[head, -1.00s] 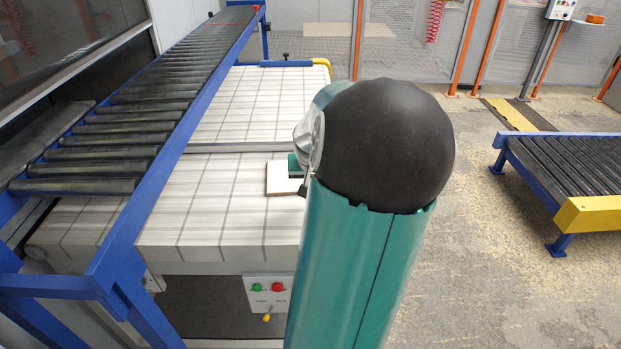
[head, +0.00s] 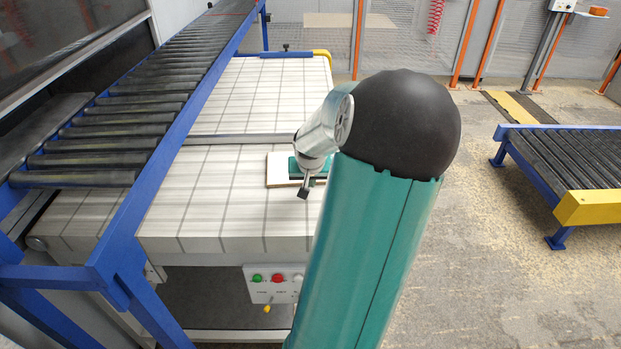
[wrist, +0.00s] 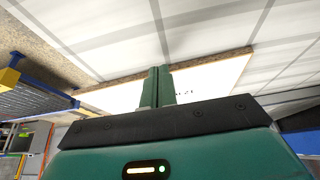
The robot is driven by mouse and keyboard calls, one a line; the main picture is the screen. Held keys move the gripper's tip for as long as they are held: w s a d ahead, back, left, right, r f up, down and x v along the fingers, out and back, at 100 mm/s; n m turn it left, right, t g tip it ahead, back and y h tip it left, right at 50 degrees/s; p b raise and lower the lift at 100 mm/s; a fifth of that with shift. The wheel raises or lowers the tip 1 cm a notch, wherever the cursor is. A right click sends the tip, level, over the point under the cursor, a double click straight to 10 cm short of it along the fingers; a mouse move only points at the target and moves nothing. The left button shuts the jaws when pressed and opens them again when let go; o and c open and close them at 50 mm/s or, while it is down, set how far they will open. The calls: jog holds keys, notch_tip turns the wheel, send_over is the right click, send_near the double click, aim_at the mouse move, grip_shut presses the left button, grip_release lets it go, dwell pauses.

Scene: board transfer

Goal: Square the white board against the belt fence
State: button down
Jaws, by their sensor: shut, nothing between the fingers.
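The white board (head: 280,168) lies flat on the belt (head: 200,215), with its far edge just short of the grey fence bar (head: 225,139) that crosses the belt. A narrow strip of belt seems to show between them. The board's right part is hidden behind my wrist. In the wrist view the board (wrist: 210,80) has brown edges and a small dark print, and lies beneath my gripper (wrist: 158,72). The green fingers are together, empty, over the middle of the board. I cannot tell whether the fingertips touch it.
A blue-framed roller conveyor (head: 125,125) runs along the belt's left side. Another roller conveyor (head: 570,165) with a yellow end stands at the right. A button box (head: 275,284) hangs on the belt's front. The belt in front of the board is clear.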

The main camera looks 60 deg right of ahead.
jog(key=shift+x, duration=0.8)
jog(key=shift+w+d+r, duration=0.1)
jog(key=shift+w+d, duration=0.4)
jog(key=shift+d, duration=0.45)
jog(key=shift+w+d+f, duration=0.1)
jog(key=shift+w+d, duration=0.35)
jog(key=shift+d, duration=0.5)
jog(key=shift+w+d+r, duration=0.1)
jog(key=shift+w+d, duration=0.4)
jog(key=shift+d, duration=0.4)
jog(key=shift+a, duration=0.15)
jog(key=shift+s+a, duration=0.6)
jog(key=shift+a, duration=0.35)
jog(key=shift+r, duration=3.45)
